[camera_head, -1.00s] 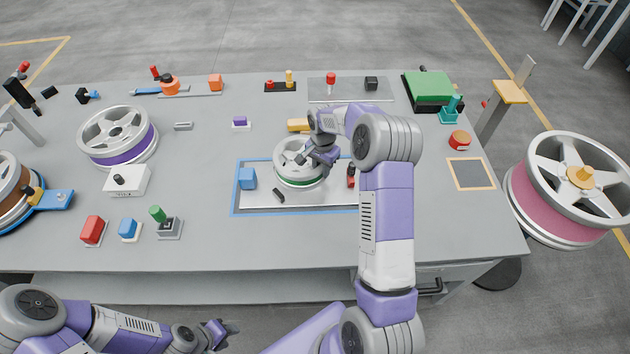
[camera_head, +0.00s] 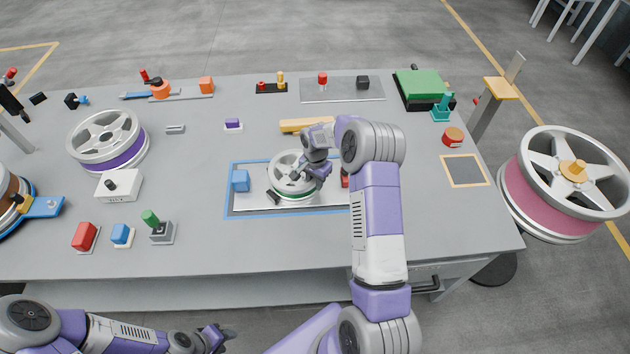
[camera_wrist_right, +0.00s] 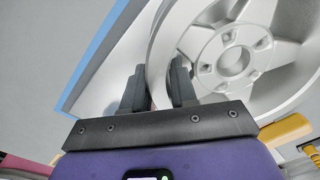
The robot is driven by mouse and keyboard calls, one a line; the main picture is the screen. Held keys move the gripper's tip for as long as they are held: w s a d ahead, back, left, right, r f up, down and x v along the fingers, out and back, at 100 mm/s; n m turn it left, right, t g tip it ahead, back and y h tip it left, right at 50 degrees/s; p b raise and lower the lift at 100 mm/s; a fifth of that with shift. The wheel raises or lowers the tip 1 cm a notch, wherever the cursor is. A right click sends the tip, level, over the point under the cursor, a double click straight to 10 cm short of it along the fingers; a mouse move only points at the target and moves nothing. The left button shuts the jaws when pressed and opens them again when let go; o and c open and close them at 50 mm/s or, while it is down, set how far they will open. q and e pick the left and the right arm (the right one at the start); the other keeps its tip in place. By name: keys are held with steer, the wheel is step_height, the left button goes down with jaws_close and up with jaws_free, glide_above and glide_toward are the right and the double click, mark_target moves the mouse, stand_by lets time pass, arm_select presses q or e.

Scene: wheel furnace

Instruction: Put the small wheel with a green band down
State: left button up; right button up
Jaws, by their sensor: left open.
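The small wheel with a green band (camera_head: 296,196) is silver and lies nearly flat over the grey plate (camera_head: 325,205) in the blue-edged frame. I cannot tell for sure whether its underside touches the plate. My right gripper (camera_head: 300,176) comes in from the right and has its fingers on either side of the wheel's rim. In the right wrist view the rim of the small wheel (camera_wrist_right: 215,60) passes between the two fingers of my right gripper (camera_wrist_right: 160,85). My left gripper (camera_head: 225,334) is open and empty in front of the table, at the bottom.
A blue block (camera_head: 240,181) stands left of the small wheel, and a yellow block (camera_head: 305,125) lies behind it. A wheel with a purple band (camera_head: 108,142) lies at the left. A large pink-banded wheel (camera_head: 565,185) stands beyond the table's right edge. The table's front middle is clear.

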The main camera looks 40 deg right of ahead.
steer(key=o, duration=0.4)
steer(key=shift+r, duration=0.25)
step_height(320, 180, up, 12)
steer(key=shift+f+p, duration=0.1)
steer(key=shift+p, duration=0.6)
